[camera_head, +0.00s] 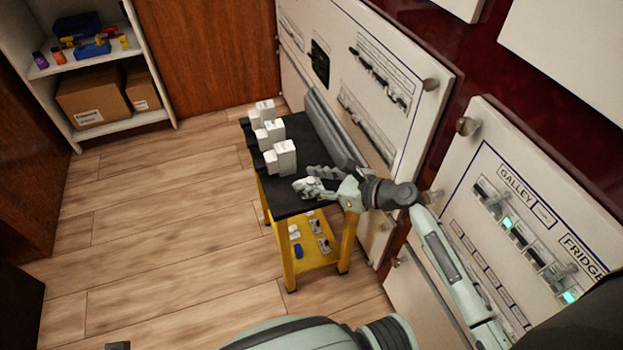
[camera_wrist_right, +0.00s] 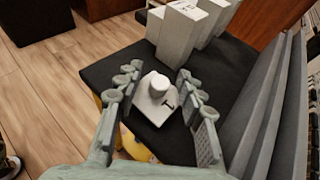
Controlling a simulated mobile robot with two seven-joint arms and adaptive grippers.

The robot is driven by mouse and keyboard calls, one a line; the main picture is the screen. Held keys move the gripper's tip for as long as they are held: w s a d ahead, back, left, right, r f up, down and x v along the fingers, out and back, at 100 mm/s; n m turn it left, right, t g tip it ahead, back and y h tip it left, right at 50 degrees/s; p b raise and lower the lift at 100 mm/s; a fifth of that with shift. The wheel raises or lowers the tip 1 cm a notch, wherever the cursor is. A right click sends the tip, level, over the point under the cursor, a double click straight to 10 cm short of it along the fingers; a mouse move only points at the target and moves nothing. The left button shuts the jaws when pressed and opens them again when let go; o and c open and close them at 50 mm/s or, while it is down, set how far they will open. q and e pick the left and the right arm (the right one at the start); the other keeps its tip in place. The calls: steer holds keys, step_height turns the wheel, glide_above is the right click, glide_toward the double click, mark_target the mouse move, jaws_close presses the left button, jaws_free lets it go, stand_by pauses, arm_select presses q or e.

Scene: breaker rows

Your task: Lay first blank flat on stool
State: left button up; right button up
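The stool (camera_head: 262,150) has a black top and yellow legs; its top also shows in the wrist view (camera_wrist_right: 112,72). A small white blank (camera_wrist_right: 155,103) with a round knob and a dark mark lies low at the stool's near edge. My right gripper (camera_head: 312,184) is over that near end of the top. In the wrist view its fingers (camera_wrist_right: 158,84) stand apart on either side of the blank, with dark gaps showing on both sides. The blank's underside is hidden, so I cannot tell whether it rests fully on the top. My left gripper is not in view.
Several upright white blocks (camera_head: 286,156) stand along the stool top. Small parts lie on the stool's lower yellow shelf (camera_head: 318,258). The floor to the left is clear.

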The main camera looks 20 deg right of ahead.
steer(key=v, duration=0.7)
steer(key=shift+s+d, duration=0.15)
steer(key=shift+s, duration=0.1)
stand_by(0.3)
